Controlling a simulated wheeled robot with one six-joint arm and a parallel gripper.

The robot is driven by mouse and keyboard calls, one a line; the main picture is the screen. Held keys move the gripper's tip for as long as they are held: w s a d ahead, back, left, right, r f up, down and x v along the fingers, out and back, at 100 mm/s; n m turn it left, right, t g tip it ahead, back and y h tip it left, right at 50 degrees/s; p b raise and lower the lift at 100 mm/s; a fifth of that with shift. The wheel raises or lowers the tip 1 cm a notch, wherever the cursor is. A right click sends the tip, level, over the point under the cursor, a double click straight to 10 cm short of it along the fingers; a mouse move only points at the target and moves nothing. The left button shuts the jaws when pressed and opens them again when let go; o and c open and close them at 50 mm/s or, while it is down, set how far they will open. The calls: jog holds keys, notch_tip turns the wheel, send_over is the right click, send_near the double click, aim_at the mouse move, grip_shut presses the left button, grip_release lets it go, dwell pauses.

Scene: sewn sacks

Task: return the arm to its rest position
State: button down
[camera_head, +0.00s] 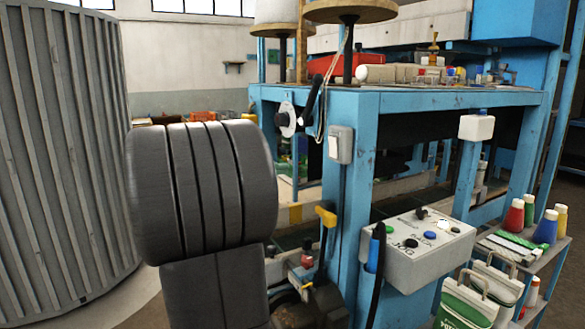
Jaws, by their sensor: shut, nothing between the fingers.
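My gripper is not in view, and I cannot make out its fingers anywhere in the head view. No sewn sack can be clearly made out. A large dark grey ribbed shape (203,190) stands close in front, left of centre, on a narrower grey part below it. I cannot tell whether it is part of my arm.
A blue machine frame (345,225) fills the middle and right. A grey control box (417,248) with buttons is fixed to it. Several bottles (546,226) stand on a shelf at right. A grey corrugated cylinder (60,150) stands at left, with a little floor visible beside it.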

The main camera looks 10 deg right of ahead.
jog(key=shift+s+a+f, duration=0.1)
jog(key=shift+s+a, duration=0.2)
jog(key=shift+a, duration=0.4)
